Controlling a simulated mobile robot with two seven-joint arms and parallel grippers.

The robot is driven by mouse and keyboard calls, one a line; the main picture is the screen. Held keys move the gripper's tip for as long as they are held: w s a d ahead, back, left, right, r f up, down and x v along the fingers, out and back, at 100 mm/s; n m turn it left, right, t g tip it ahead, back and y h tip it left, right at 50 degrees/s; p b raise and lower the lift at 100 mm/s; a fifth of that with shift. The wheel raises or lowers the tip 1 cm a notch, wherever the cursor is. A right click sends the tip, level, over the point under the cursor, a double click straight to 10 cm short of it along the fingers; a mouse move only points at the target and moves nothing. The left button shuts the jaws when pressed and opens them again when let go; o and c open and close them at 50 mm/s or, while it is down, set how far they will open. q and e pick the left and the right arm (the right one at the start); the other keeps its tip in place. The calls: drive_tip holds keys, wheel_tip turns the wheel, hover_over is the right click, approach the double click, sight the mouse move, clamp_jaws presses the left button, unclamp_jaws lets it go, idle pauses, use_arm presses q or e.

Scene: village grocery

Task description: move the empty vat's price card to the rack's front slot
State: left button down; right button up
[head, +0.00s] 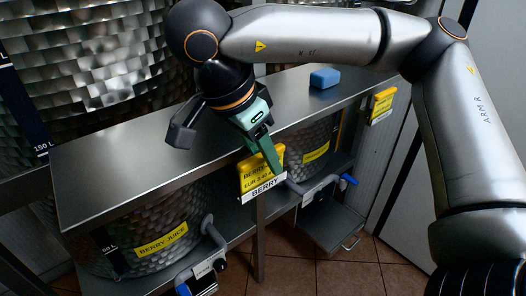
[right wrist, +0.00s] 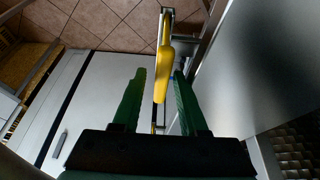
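A yellow price card (head: 252,174) with berry lettering and a EUR price is at the rack's front edge, above a white strip reading BERRY (head: 264,188). My right gripper (head: 273,160) comes down over this card, and its green fingers hide part of it. In the right wrist view the fingers (right wrist: 160,75) are apart, with a yellow card (right wrist: 163,70) edge-on between them and gaps visible. A second yellow card (head: 383,104) hangs at the rack's right end. Two vats stand under the top, one labelled BERRY JUICE (head: 162,239); their contents are hidden. My left gripper is out of view.
The metal rack top (head: 130,158) is mostly bare, with a blue block (head: 324,78) at its back right. Vat taps (head: 214,238) stick out in front below. A large hammered vat (head: 90,55) stands behind. Tiled floor (head: 350,272) is open at the lower right.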

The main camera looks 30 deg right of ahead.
drive_tip(key=shift+r, duration=0.1)
idle(0.3)
drive_tip(key=shift+w+a+r, duration=0.1)
drive_tip(key=shift+a+r, duration=0.05)
drive_tip(key=shift+r, duration=0.15)
use_arm(q)
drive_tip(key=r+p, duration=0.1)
drive_tip(key=p, duration=0.1)
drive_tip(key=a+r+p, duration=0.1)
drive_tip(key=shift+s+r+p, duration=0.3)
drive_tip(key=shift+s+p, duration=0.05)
use_arm(e)
drive_tip(key=v, duration=1.1)
drive_tip(key=shift+a+r, duration=0.15)
drive_tip(key=shift+r, duration=0.15)
drive_tip(key=shift+s, duration=0.2)
